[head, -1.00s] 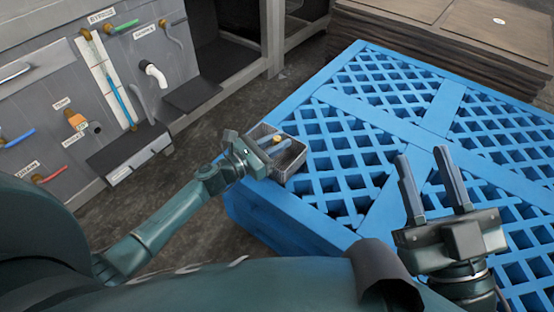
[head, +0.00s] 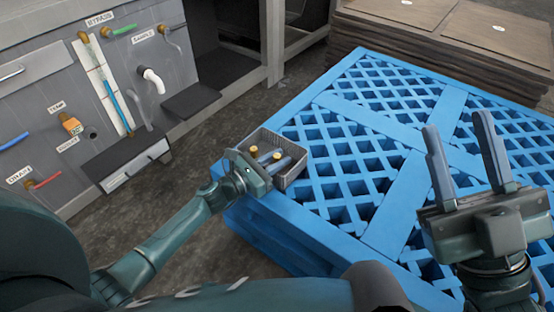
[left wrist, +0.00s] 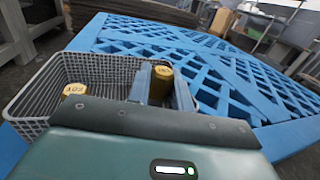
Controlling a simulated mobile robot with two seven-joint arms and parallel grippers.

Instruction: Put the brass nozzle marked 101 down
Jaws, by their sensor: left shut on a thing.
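My left gripper (head: 270,160) is shut on a brass nozzle (head: 277,155) over the right part of a grey mesh basket (head: 297,173). In the left wrist view the held nozzle (left wrist: 160,85) stands about upright between the fingers, its pale top label small and hard to read. Its lower end is hidden, so I cannot tell whether it touches the basket floor. A second brass nozzle (head: 253,150) is in the basket to the left; its label also shows in the left wrist view (left wrist: 73,90). My right gripper (head: 462,155) is open and empty above the pallet.
The basket sits at the near left corner of a blue lattice pallet (head: 335,192), which is otherwise clear. A grey panel (head: 40,90) with labelled fittings and a small shelf (head: 130,160) stands at left. Stacked brown sheets (head: 430,40) lie behind the pallet.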

